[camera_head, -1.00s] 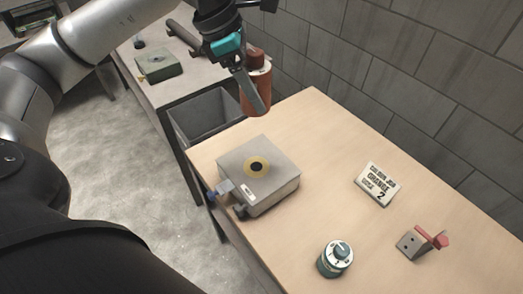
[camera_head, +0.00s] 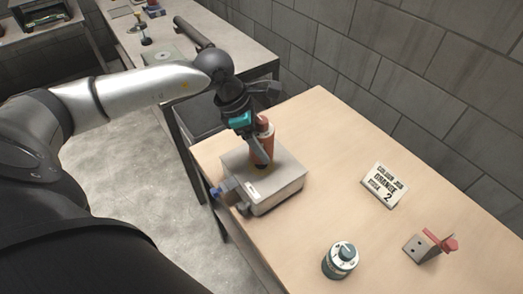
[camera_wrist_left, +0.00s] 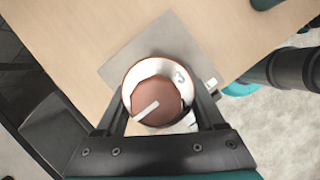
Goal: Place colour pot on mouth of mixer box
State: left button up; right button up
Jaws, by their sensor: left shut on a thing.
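The colour pot (camera_head: 264,138) is an orange-brown cylinder with a white collar and a brown cap. My left gripper (camera_head: 262,155) is shut on it and holds it upright over the mixer box (camera_head: 283,188), a grey square box on the wooden table. The pot's lower end is at the yellow ring around the box's mouth; gripper and pot hide most of the mouth, and I cannot tell whether they touch. In the left wrist view, the pot's cap (camera_wrist_left: 156,98) shows from above between the two fingers, with the box top (camera_wrist_left: 152,50) behind it.
A sign card reading orange 2 (camera_head: 385,185) lies on the table (camera_head: 330,140). A teal and white dial pot (camera_head: 340,260) stands at the front. A metal bracket with a red handle (camera_head: 430,245) is at the right. A blue valve (camera_head: 216,191) sticks out of the box's left side.

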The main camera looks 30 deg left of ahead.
pick_arm(q)
jog(key=shift+f, duration=1.5)
jog(key=shift+f, duration=0.1)
jog(key=o, duration=1.5)
jog(key=shift+r, duration=0.2)
jog(key=v, duration=1.1)
jog(key=shift+s+a+r, duration=0.1)
jog(key=shift+r, duration=0.3)
